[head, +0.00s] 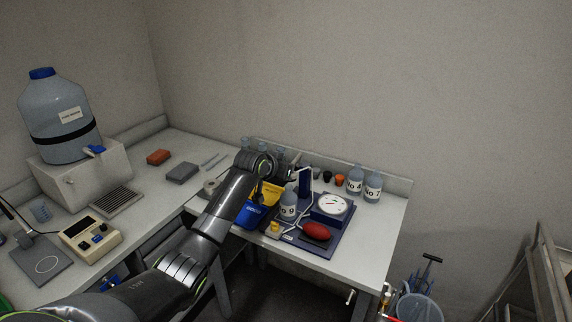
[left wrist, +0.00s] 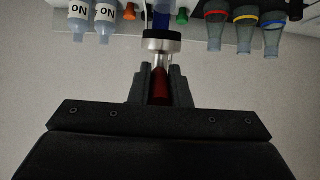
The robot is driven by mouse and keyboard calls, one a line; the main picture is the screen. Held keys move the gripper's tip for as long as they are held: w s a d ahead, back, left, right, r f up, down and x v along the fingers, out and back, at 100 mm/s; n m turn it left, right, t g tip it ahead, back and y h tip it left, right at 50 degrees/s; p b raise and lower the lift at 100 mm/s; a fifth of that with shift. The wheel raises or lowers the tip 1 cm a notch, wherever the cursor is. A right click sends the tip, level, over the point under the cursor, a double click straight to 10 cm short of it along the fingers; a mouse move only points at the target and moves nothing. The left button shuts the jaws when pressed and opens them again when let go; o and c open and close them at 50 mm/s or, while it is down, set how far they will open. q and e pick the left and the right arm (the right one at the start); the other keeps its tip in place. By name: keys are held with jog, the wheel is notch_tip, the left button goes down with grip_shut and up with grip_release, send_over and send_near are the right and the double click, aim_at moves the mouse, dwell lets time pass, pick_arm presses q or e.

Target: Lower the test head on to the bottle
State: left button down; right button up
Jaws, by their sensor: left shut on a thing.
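My left gripper (head: 286,170) reaches over the bench from the left, above the test stand's blue base (head: 328,240). In the left wrist view its fingers (left wrist: 161,88) are shut on a dark red grip (left wrist: 160,92). A silver collar with a black disc (left wrist: 161,40) joins this grip and appears to be the test head. The bottle (head: 288,205), clear with a white label, stands upright on the base, below and apart from the gripper. The blue post (head: 305,182) rises behind it. The head's exact height over the bottle is hidden by my arm. My right gripper is out of view.
A white dial gauge (head: 331,204) and a red bulb (head: 317,230) sit on the base right of the bottle. Two labelled bottles (head: 364,184) and an orange stopper (head: 340,181) stand behind. A blue-and-yellow bin (head: 262,204) is left. Banded flasks (left wrist: 245,32) stand near the wall.

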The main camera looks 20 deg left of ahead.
pick_arm(q)
jog(key=f+t+b, duration=0.1)
jog(key=s+f+t+b, duration=0.1)
jog(key=f+b, duration=0.1)
jog(key=shift+s+f+t, duration=0.3)
jog(key=shift+f+t, duration=0.05)
jog(key=shift+t, duration=0.05)
jog(key=shift+f, duration=0.1)
jog(key=c, duration=1.3)
grip_release()
jog(key=shift+c, duration=0.2)
jog(key=b+v, duration=0.1)
jog(key=v, duration=1.6)
jog(key=shift+s+b, duration=0.15)
jog(key=shift+b, duration=0.25)
jog(key=shift+a, duration=0.15)
